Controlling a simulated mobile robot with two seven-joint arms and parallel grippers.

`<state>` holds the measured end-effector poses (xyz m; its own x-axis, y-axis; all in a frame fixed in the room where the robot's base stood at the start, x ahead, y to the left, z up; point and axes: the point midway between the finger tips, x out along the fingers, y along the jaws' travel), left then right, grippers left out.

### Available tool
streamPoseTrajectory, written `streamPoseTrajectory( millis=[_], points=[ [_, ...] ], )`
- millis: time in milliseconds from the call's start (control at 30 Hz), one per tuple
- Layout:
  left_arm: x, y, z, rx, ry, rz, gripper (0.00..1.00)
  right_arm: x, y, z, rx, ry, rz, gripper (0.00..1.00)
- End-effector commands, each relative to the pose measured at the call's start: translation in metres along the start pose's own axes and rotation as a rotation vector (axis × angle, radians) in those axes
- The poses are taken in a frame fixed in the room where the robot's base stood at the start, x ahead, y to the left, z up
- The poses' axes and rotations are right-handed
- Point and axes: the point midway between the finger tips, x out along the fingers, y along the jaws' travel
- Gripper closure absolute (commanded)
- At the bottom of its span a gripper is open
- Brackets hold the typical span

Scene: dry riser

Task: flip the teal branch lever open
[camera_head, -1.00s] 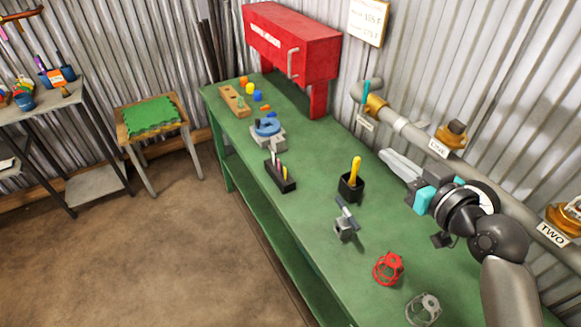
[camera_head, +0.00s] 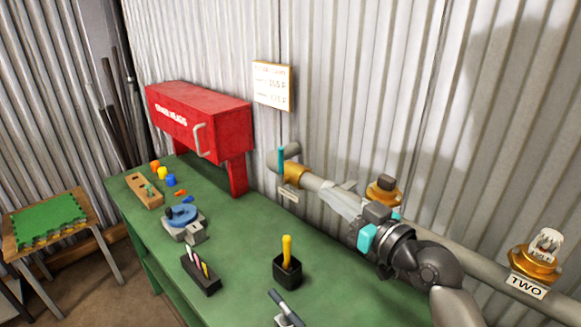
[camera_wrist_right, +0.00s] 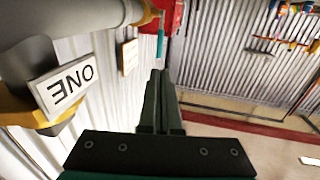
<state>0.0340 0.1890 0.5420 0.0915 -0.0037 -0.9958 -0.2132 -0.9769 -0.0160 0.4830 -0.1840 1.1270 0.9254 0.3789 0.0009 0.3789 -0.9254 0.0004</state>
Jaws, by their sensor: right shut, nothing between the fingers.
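The teal lever (camera_head: 281,160) stands upright at the far left end of the grey pipe, beside the pipe's elbow and a brass fitting (camera_head: 311,181). In the right wrist view the teal lever (camera_wrist_right: 161,46) shows just beyond my fingertips. My right gripper (camera_head: 324,194) is shut and empty, its fingers pointing left along the pipe toward the lever. In the right wrist view the shut fingers (camera_wrist_right: 161,74) appear below the lever, with a gap between them. My left gripper is not in view.
The grey pipe (camera_head: 460,246) runs along the corrugated wall, with brass fittings and a TWO label (camera_head: 526,287). The ONE label (camera_wrist_right: 65,84) is close by my right wrist. A red cabinet (camera_head: 200,125) stands left of the lever. A black cup (camera_head: 287,270) is on the green bench.

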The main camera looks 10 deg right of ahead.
Motion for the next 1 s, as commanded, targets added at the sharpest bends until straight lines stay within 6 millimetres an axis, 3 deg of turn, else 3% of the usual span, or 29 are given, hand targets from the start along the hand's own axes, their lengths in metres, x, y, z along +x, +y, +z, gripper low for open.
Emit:
streamPoseTrajectory(
  millis=[267, 700, 1000],
  points=[
    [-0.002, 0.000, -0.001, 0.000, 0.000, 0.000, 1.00, 0.019, 0.000, -0.001, 0.004, 0.003, 0.001, 1.00],
    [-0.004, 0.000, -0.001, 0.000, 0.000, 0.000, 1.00, 0.093, -0.001, -0.001, 0.002, 0.001, -0.001, 1.00],
    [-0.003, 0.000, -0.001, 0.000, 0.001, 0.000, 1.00, 0.130, 0.000, 0.000, 0.002, 0.000, 0.000, 1.00]
  ],
)
